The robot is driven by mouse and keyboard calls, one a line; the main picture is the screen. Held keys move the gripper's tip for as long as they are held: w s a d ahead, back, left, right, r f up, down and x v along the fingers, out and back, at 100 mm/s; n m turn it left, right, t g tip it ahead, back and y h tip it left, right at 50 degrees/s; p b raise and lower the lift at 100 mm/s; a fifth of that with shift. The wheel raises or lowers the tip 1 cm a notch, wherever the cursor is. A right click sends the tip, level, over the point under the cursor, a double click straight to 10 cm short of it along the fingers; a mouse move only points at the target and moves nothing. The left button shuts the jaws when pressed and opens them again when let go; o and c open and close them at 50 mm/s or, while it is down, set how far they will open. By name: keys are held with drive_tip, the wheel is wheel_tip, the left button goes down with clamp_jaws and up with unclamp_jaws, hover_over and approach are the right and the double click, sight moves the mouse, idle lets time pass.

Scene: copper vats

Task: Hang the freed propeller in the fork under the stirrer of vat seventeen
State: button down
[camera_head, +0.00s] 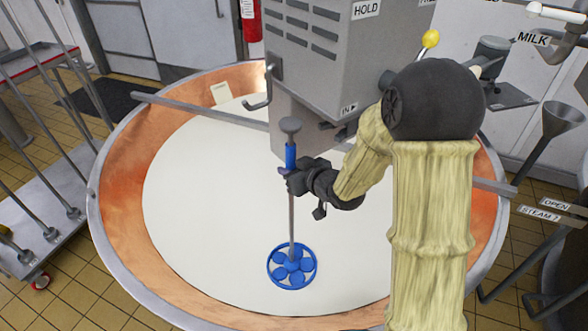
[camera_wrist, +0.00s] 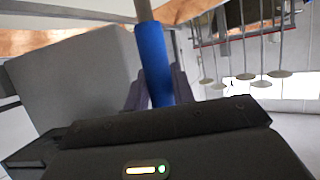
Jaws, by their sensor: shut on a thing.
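The propeller has a blue ringed head (camera_head: 291,266), a thin grey rod, a blue grip sleeve (camera_head: 291,156) and a grey knob (camera_head: 290,125) on top. It hangs upright over the white milk in the copper vat (camera_head: 130,215). My gripper (camera_head: 290,176) is shut on its rod at the lower part of the blue sleeve; the sleeve also shows between the fingers in the wrist view (camera_wrist: 153,62). The grey stirrer housing (camera_head: 325,70) stands just behind and to the right of the knob. The fork under it cannot be made out.
A metal bar (camera_head: 200,110) crosses the vat behind the rod. A yellow-knobbed lever (camera_head: 430,39) and a funnel (camera_head: 562,118) are at the right.

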drive_tip(key=r, duration=0.1)
drive_tip(key=a+r+p, duration=0.1)
drive_tip(key=s+r, duration=0.1)
drive_tip(key=shift+s+a+r, duration=0.1)
drive_tip(key=shift+a+r, duration=0.1)
drive_tip(key=shift+a, duration=0.15)
drive_tip(key=s+a+r+p, duration=0.1)
drive_tip(key=s+r+p, duration=0.2)
drive_tip(key=r+p, duration=0.4)
drive_tip(key=shift+s+r, duration=0.25)
drive_tip(key=shift+r, duration=1.25)
drive_tip(key=s+d+r+p, duration=0.1)
drive_tip(key=s+r+p, duration=0.1)
drive_tip(key=r+p, duration=0.7)
drive_tip(key=s+d+r+p, duration=0.2)
drive_tip(key=r+p, duration=0.7)
drive_tip(key=r, duration=0.3)
drive_tip(key=shift+p, duration=0.35)
idle(1.2)
drive_tip(key=shift+w, duration=0.1)
idle(1.2)
